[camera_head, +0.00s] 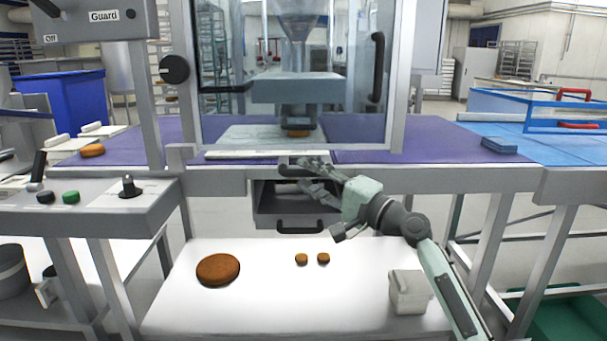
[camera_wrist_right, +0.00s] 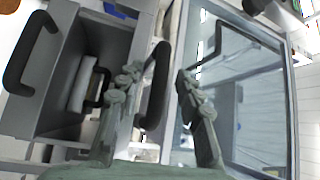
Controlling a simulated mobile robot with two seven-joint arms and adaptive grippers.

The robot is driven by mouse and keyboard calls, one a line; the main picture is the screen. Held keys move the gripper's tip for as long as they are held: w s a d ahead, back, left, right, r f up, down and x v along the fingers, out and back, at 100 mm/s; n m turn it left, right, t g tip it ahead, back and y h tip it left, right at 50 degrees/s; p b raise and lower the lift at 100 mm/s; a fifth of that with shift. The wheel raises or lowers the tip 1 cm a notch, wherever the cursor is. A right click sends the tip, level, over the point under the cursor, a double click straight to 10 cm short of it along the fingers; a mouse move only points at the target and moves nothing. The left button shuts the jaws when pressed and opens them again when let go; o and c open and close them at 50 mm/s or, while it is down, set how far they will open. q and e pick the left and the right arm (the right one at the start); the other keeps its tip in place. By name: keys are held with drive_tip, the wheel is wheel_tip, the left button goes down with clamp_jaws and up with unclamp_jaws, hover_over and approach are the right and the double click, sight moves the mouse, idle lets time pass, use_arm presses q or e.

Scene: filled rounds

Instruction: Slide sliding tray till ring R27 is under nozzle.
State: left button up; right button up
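The sliding tray (camera_head: 235,136) is a pale flat plate behind the clear guard, with a white front edge and a dark handle (camera_head: 291,171) below it. The nozzle (camera_head: 298,109) hangs under a grey block and funnel. A brown round (camera_head: 298,133) sits on the tray close below the nozzle; I cannot read any ring label, so I cannot tell which is R27. My right gripper (camera_head: 310,176) is at the handle. In the right wrist view its fingers (camera_wrist_right: 158,88) are apart, with the black handle (camera_wrist_right: 155,85) between them. My left gripper is not in view.
An open grey drawer (camera_head: 268,208) with a black handle is just below my right gripper. The clear guard (camera_head: 350,115) stands above. A white lower shelf holds a large brown round (camera_head: 218,269), two small ones (camera_head: 302,259) and a white container (camera_head: 408,292).

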drive_tip(key=v, duration=1)
drive_tip(key=s+d+f+n+g+h, duration=0.1)
drive_tip(key=s+d+f+h, duration=0.15)
drive_tip(key=f, duration=0.85)
drive_tip(key=s+d+f+n+g+h, duration=0.1)
drive_tip(key=s+f+n+g+h, duration=0.2)
drive_tip(key=f, duration=0.7)
drive_tip(key=s+d+f+h, duration=0.25)
drive_tip(key=s+f, duration=0.25)
drive_tip(key=f, duration=0.6)
drive_tip(key=s+d+f+n+g+h, duration=0.2)
drive_tip(key=s+d+f, duration=0.4)
drive_tip(key=s+f, duration=0.3)
drive_tip(key=s+d+f+n+g+h, duration=0.2)
drive_tip(key=s+d+f+g+h, duration=0.2)
drive_tip(key=s, duration=0.9)
wheel_tip(320, 180, down, 5)
drive_tip(key=d+h, duration=0.1)
drive_tip(key=d, duration=0.2)
drive_tip(key=shift+s+n+h, duration=0.3)
drive_tip(key=shift+s, duration=0.1)
